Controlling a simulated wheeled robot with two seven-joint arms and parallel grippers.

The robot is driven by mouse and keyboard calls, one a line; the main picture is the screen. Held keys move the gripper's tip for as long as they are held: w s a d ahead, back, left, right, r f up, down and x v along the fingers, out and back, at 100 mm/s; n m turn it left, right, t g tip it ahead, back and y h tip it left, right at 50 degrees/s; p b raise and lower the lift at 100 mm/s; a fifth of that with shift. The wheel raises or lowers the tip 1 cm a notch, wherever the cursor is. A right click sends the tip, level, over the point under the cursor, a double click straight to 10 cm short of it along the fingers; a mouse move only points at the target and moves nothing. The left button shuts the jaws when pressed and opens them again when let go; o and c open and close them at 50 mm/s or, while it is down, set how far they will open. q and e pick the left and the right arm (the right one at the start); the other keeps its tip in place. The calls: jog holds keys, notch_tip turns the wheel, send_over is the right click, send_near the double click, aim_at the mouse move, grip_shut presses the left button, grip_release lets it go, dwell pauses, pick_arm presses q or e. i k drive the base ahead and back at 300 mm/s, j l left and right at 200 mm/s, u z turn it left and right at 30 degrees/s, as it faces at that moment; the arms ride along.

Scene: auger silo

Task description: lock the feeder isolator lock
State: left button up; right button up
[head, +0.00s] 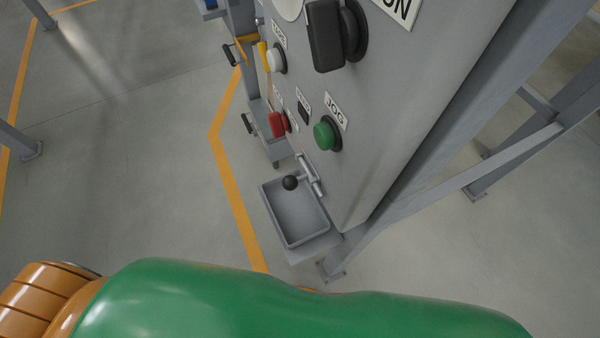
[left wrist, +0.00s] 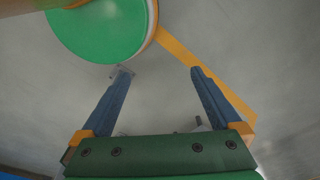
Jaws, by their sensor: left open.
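A grey control panel (head: 385,120) stands on the right of the head view. A large black rotary handle (head: 325,35) is at its top, beside a partly cut-off label that ends in "ON". I cannot tell for certain which part is the feeder isolator lock. My left gripper (left wrist: 160,71) shows only in the left wrist view. Its two blue fingers are wide apart, with nothing between them but floor behind. It is not touching the panel in that view. My right gripper is in neither view.
Below the handle are a green JOG button (head: 326,134), a red knob (head: 277,124) and a white knob (head: 276,60) by a yellow piece.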

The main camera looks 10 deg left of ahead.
aim_at(290, 182)
jog(key=k+l, duration=0.4)
jog(key=k, duration=0.2)
jog(key=k+l, duration=0.4)
jog(key=k, duration=0.15)
